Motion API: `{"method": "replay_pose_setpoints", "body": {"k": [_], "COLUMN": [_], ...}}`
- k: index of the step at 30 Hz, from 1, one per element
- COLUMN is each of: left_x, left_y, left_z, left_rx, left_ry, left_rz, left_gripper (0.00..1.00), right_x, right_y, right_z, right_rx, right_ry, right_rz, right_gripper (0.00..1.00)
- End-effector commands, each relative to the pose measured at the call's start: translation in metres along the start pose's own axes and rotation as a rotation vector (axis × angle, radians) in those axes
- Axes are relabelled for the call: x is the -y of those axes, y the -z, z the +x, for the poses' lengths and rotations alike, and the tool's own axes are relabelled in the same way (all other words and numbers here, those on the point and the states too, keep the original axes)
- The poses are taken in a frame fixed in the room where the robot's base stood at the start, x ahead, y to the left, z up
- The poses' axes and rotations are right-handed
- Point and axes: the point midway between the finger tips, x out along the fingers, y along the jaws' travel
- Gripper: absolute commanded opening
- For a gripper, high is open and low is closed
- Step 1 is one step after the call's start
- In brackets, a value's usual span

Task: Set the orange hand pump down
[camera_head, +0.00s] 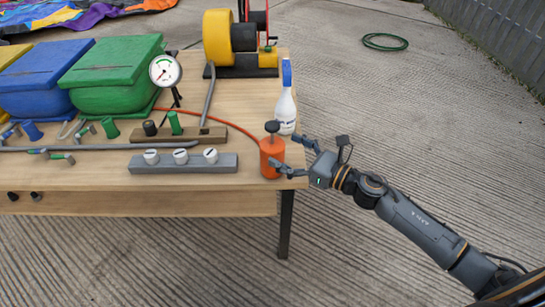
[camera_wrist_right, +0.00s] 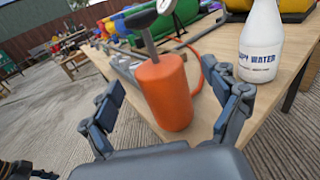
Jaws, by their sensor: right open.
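The orange hand pump (camera_head: 271,157) stands upright on the right end of the wooden table (camera_head: 232,62), with its dark knob on top and an orange hose running from it to the left. It also shows in the right wrist view (camera_wrist_right: 164,92). My right gripper (camera_head: 297,156) is open at the table's right edge. Its fingers spread to either side of the pump, with gaps visible in the wrist view (camera_wrist_right: 165,105). The pump's bottom appears to rest on the tabletop. My left gripper is not in view.
A white spray bottle (camera_head: 286,104) stands just behind the pump. A grey block with white knobs (camera_head: 183,164) lies to its left. A pressure gauge (camera_head: 165,71), a green bin (camera_head: 112,75) and a yellow blower (camera_head: 218,37) stand farther back. The concrete floor right of the table is mostly clear.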

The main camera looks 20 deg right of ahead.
Motion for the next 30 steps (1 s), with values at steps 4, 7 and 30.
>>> {"method": "replay_pose_setpoints", "body": {"k": [4,7,30], "left_x": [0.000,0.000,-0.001], "left_y": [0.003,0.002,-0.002], "left_z": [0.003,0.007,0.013], "left_rx": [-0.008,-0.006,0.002], "left_ry": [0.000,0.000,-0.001], "left_rz": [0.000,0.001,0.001], "left_gripper": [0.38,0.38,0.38], "right_x": [-0.004,-0.003,-0.003], "right_y": [0.004,0.003,0.003], "right_z": [0.024,0.035,0.042], "right_rx": [0.002,0.002,0.003], "right_ry": [0.000,0.000,0.000], "right_rz": [0.001,0.000,0.000], "right_gripper": [0.88,0.88,0.02]}}
